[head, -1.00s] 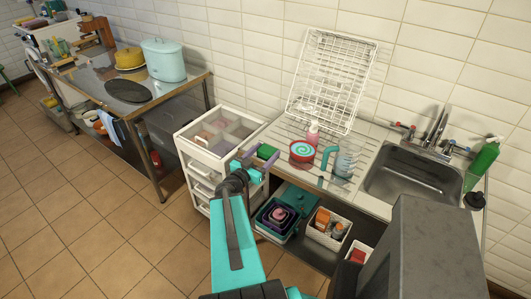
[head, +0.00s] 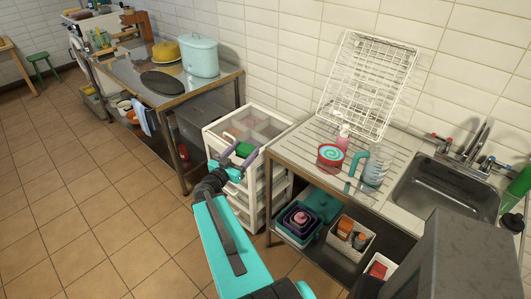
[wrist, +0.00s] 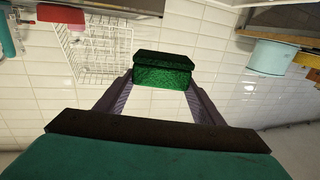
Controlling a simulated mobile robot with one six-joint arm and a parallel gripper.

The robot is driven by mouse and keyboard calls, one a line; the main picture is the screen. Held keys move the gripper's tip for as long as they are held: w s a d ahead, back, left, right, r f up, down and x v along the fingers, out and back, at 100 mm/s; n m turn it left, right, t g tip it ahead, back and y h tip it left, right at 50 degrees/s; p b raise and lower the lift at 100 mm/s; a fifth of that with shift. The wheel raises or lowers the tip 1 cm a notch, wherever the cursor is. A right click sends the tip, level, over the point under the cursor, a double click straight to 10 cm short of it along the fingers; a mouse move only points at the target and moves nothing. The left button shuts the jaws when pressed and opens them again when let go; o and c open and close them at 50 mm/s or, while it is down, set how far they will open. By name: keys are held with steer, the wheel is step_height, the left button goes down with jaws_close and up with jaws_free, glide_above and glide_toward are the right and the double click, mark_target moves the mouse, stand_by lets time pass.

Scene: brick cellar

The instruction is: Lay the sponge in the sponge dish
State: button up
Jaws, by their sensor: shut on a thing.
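My gripper (head: 238,158) is shut on the green sponge (head: 244,150), above the white drawer unit left of the sink counter. In the wrist view the sponge (wrist: 162,72) sits between the two purple fingers, with its darker face toward the top of the picture. It is held in the air, and white wall tiles show behind it. I cannot make out a sponge dish in either view.
The white drawer unit (head: 216,134) has an open compartmented top. The sink counter (head: 290,150) holds a red tin (head: 330,155), bottles and a leaning white wire rack (head: 368,85). A metal table (head: 215,85) with a light-blue pot (head: 200,57) stands left.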

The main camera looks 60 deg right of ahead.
steer(key=w+a+n+t+b, duration=0.4)
steer(key=w+a+t, duration=0.2)
steer(key=w+a, duration=1.5)
steer(key=w+a+n+t+y+b, duration=0.1)
steer(key=w+a+n+t+y, duration=0.1)
steer(key=a, duration=1.4)
steer(key=w+a+n+t+y+b, duration=0.1)
steer(key=w+a+t+b, duration=0.1)
steer(key=a, duration=1.5)
steer(key=shift+w+a+n+t+y+b, duration=0.15)
steer(key=shift+a+n+t+y+b, duration=0.2)
steer(key=shift+t, duration=0.35)
steer(key=shift+d, duration=0.15)
